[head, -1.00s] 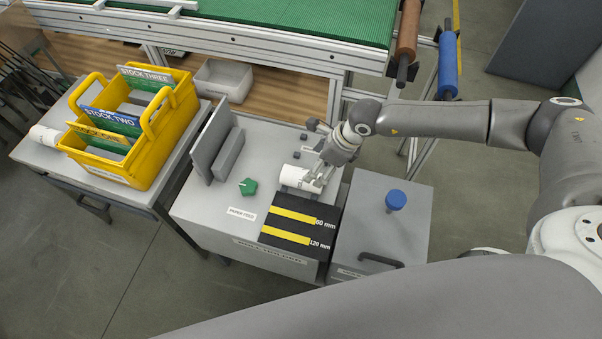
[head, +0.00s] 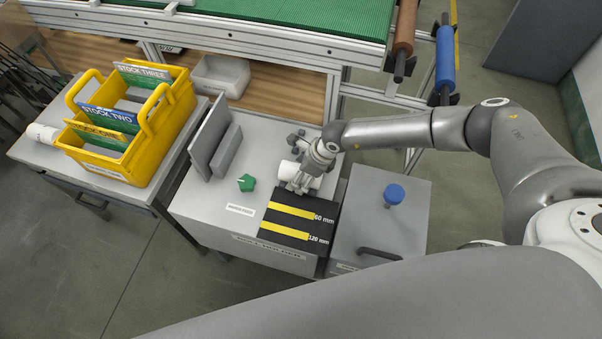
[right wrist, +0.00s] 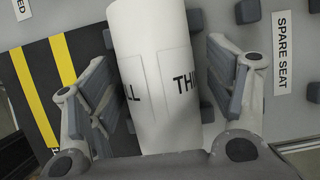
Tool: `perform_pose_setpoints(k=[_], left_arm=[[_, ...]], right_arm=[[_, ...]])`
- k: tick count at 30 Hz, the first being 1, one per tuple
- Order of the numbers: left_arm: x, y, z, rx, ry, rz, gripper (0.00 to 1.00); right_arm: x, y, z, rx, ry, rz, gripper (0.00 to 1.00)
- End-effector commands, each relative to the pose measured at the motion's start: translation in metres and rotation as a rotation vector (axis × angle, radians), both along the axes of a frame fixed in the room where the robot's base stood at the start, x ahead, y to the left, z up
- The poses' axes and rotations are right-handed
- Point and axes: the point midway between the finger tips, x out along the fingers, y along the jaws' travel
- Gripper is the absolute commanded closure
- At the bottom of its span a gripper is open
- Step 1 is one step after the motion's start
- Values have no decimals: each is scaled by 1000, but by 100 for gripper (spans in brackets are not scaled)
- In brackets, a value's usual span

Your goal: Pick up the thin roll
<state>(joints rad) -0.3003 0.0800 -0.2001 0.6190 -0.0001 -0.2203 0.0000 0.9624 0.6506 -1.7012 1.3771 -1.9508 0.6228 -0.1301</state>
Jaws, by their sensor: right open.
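A white roll (head: 287,171) lies on the grey bench just behind the black gauge pad, partly hidden by my right gripper in the head view. In the right wrist view the roll (right wrist: 150,45) shows large, with a label that reads in part "LL" and "TH". My right gripper (head: 297,188) is over it. In the right wrist view the open fingers of my right gripper (right wrist: 163,80) stand on either side of the roll, with a visible gap at the right finger. My left gripper is not in view.
Dark grey blocks (right wrist: 247,11) stand around the roll, near a "SPARE SEAT" label (right wrist: 282,52). The black pad (head: 290,222) has yellow strips. A green knob (head: 247,183) and grey upright plates (head: 210,140) are to the left. A blue knob (head: 394,194) stands on the right cabinet.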

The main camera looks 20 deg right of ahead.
Motion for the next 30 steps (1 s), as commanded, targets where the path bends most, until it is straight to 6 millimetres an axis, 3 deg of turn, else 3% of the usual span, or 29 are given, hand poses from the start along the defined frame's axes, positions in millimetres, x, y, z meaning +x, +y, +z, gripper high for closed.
perform_pose_setpoints(k=[5, 18, 30], left_arm=[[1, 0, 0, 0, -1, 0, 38], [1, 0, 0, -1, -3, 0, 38], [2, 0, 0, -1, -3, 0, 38]], right_arm=[[0, 0, 0, 1, 1, 0, 25], [0, 0, 0, 0, 2, -1, 81], [0, 0, 8, 1, 0, -1, 81]])
